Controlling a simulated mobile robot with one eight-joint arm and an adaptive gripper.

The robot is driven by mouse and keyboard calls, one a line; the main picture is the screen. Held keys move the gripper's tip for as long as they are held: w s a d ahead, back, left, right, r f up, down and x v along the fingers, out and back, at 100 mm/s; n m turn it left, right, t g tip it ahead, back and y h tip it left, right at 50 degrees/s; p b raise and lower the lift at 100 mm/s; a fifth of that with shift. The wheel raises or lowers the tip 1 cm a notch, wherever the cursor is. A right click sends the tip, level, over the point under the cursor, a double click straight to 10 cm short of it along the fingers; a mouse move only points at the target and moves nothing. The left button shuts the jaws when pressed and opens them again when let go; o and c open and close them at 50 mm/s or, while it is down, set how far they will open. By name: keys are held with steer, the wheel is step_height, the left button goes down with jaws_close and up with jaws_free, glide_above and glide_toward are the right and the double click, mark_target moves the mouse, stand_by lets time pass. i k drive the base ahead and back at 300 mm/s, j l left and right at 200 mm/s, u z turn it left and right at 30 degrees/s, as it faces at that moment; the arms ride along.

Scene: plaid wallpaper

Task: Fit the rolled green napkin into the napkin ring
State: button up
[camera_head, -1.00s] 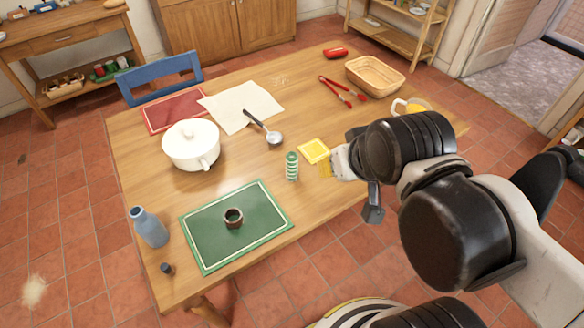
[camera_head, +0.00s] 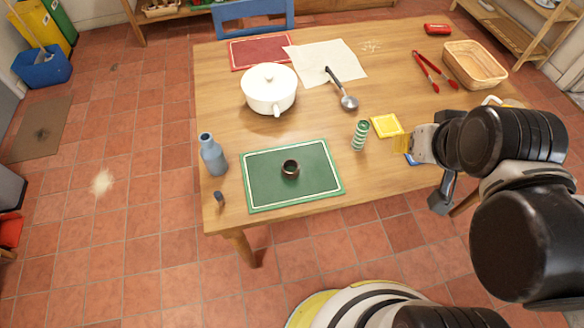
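The rolled green napkin (camera_head: 361,135) is a small green-and-white striped roll standing upright on the wooden table. The napkin ring (camera_head: 290,169) is a short dark brown ring lying with its opening up on the green placemat (camera_head: 262,191), to the left of the napkin.
A blue bottle (camera_head: 213,156) and a small dark item (camera_head: 219,197) stand at the table's left edge. A white pot (camera_head: 269,90), ladle (camera_head: 348,102), red tongs (camera_head: 433,71) and basket (camera_head: 475,66) are farther back. The table between napkin and placemat is clear.

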mark_target(290, 162)
steer(key=i+l, duration=0.15)
steer(key=l, duration=0.2)
steer(key=i+l, duration=0.2)
steer(key=i+l+u, duration=0.1)
steer(key=l, duration=0.35)
steer(key=i+l, duration=0.2)
steer(key=l, duration=0.15)
